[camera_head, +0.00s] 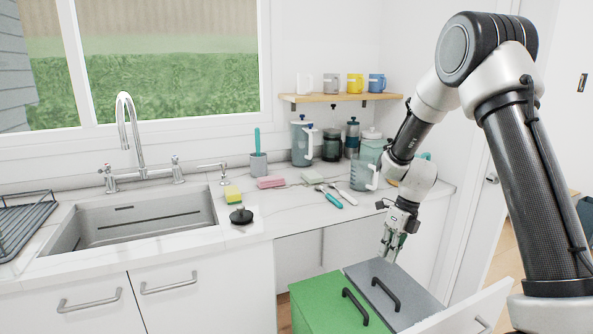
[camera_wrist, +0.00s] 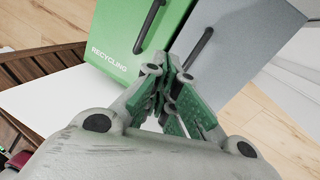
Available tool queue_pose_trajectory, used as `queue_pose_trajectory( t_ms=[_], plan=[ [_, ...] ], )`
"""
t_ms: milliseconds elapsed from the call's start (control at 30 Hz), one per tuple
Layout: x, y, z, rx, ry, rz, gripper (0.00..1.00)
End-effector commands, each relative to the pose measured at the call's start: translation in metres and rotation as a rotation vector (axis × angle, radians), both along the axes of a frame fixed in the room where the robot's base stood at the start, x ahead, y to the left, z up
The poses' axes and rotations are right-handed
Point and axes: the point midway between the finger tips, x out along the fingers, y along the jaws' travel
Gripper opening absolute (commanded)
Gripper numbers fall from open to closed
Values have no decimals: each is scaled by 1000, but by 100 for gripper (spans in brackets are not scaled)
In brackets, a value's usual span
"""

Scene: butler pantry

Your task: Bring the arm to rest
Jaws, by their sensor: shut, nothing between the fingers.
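My gripper (camera_head: 391,248) hangs from my arm at the right, fingers pointing down, just above the back of the grey bin lid (camera_head: 377,278). It is shut and empty. The wrist view shows its green-padded fingers (camera_wrist: 172,75) together in front of the bins. The grey lid has a dark handle, and the green bin (camera_head: 322,303) beside it on the left has one too. The green bin reads "RECYCLING" in the wrist view (camera_wrist: 120,45). I cannot tell from these views whether the fingertips touch the grey lid.
Both bins stand in a pulled-out drawer (camera_head: 462,308) below the counter (camera_head: 290,215). The counter holds a sponge (camera_head: 232,194), a black sink stopper (camera_head: 241,215), utensils and jugs (camera_head: 363,172). A sink (camera_head: 140,222) is at left, a mug shelf (camera_head: 340,97) above. Wooden floor (camera_wrist: 270,120) is clear beside the bins.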

Motion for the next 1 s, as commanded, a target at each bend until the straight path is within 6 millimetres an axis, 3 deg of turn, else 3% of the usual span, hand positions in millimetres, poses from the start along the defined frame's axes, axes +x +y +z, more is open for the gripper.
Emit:
queue_pose_trajectory(
  t_ms=[233,467,567,800,1000],
  plan=[
    [-9,-3,-2,21,-40,280,0],
    [-45,-13,-2,75,-71,754,0],
    [-68,-22,20,114,-122,1073,0],
    [-143,-54,117,148,-316,1950,0],
    [-207,-78,178,51,-397,2408,0]
  ],
)
